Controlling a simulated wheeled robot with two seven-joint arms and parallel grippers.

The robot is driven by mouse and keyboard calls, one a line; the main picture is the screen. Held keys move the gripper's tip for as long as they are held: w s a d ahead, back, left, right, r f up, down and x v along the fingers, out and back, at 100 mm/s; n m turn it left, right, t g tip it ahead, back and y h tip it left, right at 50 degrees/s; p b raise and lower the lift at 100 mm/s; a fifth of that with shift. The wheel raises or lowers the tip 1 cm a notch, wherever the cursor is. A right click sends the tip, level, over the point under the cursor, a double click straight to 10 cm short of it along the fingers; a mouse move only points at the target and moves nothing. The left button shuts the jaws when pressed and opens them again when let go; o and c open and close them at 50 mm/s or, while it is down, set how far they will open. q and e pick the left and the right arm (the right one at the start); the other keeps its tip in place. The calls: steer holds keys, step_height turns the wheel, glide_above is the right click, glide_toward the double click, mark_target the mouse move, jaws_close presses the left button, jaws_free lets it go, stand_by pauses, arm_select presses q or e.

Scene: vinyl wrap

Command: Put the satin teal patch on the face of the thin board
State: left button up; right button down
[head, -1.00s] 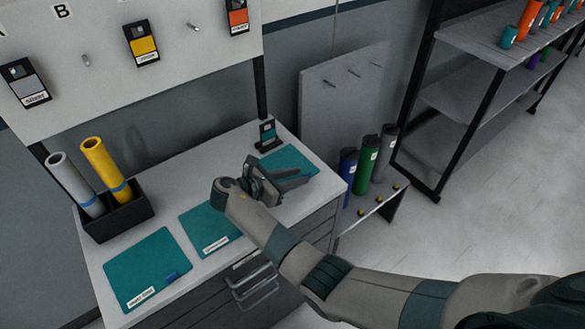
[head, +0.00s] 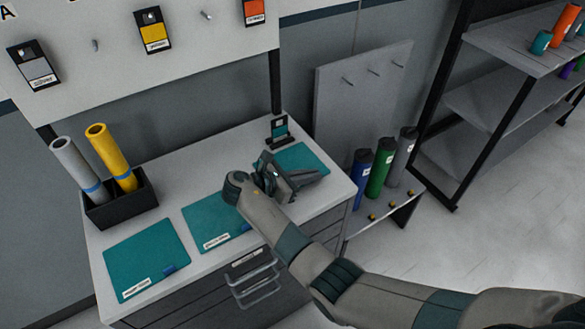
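Three flat teal sheets lie on the grey counter: a left one (head: 147,252), a middle one (head: 213,213) and a right one (head: 310,159). The left and middle sheets have small white labels, too blurred to read, and blue tabs. I cannot tell which one is satin. My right gripper (head: 308,182) is low over the near part of the right sheet and hides some of it. Whether its fingers are apart or touch the sheet is unclear. I cannot identify the thin board with certainty. My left gripper is out of view.
A black box (head: 123,212) holds a grey roll and a yellow roll at the back left. A small dark stand with a teal swatch (head: 280,130) is behind the right sheet. Blue, green and grey rolls (head: 378,170) stand right of the counter, before a grey pegged panel (head: 350,110).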

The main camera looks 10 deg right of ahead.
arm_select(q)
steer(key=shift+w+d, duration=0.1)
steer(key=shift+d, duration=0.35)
arm_select(e)
steer(key=shift+r+b, duration=0.3)
steer(key=shift+r, duration=0.5)
step_height(320, 180, up, 2)
steer(key=shift+r+b, duration=0.25)
steer(key=shift+b, duration=0.15)
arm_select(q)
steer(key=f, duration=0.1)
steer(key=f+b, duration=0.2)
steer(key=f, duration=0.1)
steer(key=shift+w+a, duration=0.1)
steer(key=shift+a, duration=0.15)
arm_select(e)
steer(key=d+r, duration=0.7)
steer(key=d, duration=0.4)
steer(key=shift+w+d, duration=0.25)
steer(key=shift+d, duration=0.1)
arm_select(q)
steer(key=shift+b, duration=0.3)
